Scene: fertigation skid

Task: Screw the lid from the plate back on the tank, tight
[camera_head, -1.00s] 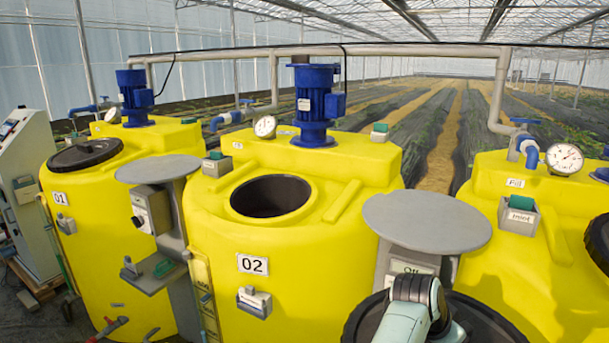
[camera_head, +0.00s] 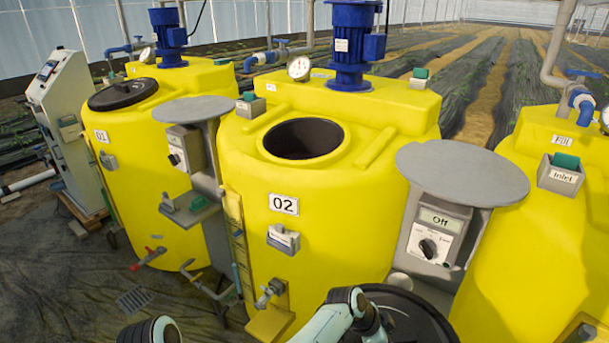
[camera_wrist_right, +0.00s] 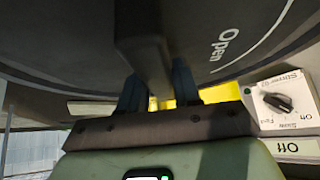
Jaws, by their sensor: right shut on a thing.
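The yellow tank 02 (camera_head: 340,235) stands in the middle with its round, dark top opening (camera_head: 303,138) uncovered. The black lid (camera_head: 415,312) is at the bottom of the head view, in front of and below the tank top, partly hidden by my right arm. In the right wrist view the lid (camera_wrist_right: 235,55) fills the top, with the word "Open" on it. My right gripper (camera_wrist_right: 158,85) is shut on the lid's bar-like grip. Its fingers are hidden in the head view. My left gripper is not in view; only a dark part of my arm shows bottom left.
A bare round grey plate (camera_head: 462,172) stands right of tank 02 above a control box (camera_head: 437,232) reading "Off". Another grey plate (camera_head: 193,108) stands left. Tank 01 (camera_head: 140,170) has a black lid on. A blue motor (camera_head: 350,45) rises behind the opening.

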